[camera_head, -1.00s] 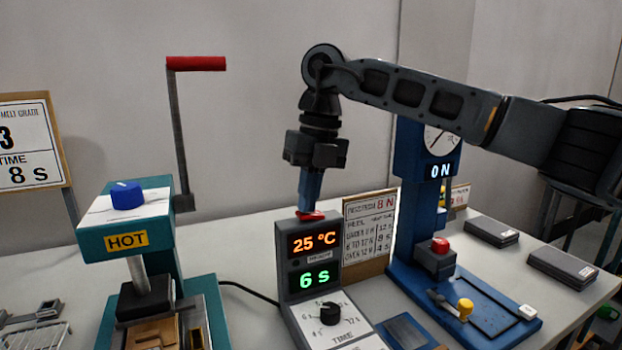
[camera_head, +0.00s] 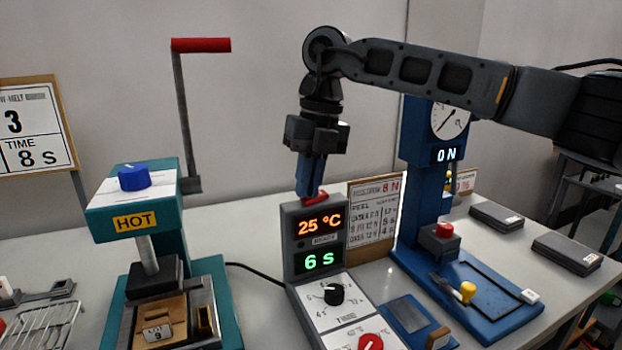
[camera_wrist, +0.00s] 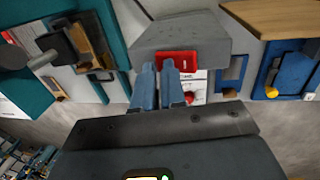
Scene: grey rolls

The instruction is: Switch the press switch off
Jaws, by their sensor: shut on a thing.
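The grey control box (camera_head: 335,285) shows 25 °C in orange and 6 s in green. A red rocker switch (camera_head: 317,197) sits on its top edge, and I take it as the press switch. It also shows in the wrist view (camera_wrist: 182,60), just past my fingertips. My gripper (camera_head: 308,194) points down onto the top of the box. Its blue fingers are close together at the red switch and appear shut on it. They partly cover the switch, so the exact contact is hard to see.
A teal press (camera_head: 220,295) marked HOT, with a red-handled crank (camera_head: 202,45), stands to the left. A sign (camera_head: 375,212) is behind the box. A cable lies on the table.

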